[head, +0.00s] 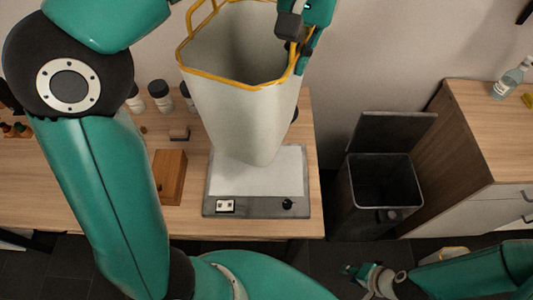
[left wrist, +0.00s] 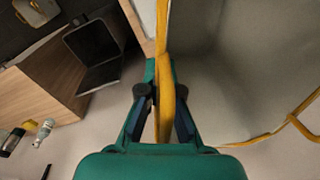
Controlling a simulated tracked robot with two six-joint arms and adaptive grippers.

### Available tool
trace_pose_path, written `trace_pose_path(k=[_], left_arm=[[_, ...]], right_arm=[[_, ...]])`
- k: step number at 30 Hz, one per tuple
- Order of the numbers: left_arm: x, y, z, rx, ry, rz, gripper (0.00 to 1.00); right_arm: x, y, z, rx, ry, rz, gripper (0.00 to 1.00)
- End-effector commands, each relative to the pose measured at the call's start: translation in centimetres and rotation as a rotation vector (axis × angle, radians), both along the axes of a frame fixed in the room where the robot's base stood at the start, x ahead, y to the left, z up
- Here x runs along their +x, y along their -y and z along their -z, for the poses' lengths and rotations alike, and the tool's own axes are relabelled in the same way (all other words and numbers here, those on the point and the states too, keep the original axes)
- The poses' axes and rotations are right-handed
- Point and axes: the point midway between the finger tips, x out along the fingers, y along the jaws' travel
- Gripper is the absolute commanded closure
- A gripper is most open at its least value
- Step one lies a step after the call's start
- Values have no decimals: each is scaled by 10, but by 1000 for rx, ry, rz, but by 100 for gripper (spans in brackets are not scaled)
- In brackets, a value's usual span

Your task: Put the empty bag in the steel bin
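The empty bag (head: 240,115) is pale grey with a yellow rim and yellow handles, open at the top. It hangs upright above the scale on the table; I cannot tell whether its bottom touches the scale. My left gripper (head: 296,40) is shut on the bag's yellow rim at its right side. The left wrist view shows the rim between the fingers (left wrist: 165,105) and the bag's inside (left wrist: 240,70). The steel bin (head: 385,182) is dark, with its lid raised, right of the table; it also shows in the left wrist view (left wrist: 95,45). My right gripper (head: 358,277) is low, below the bin in the picture, its fingers unclear.
The scale (head: 257,205) has a white plate on the wooden table (head: 90,190). A wooden cabinet (head: 460,130) with a bottle (head: 512,78) stands right of the bin. A pale yellow-edged object (head: 452,253) lies low right.

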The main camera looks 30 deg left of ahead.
Motion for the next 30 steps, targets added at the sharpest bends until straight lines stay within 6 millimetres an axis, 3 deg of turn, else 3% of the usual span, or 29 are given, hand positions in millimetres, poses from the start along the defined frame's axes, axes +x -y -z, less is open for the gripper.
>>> trace_pose_path(k=[15,30], left_arm=[[-1,-1,124,1,-6,-2,100],[-1,-1,180,1,-4,-2,100]], right_arm=[[0,0,16,0,0,0,64],[0,0,16,0,0,0,64]])
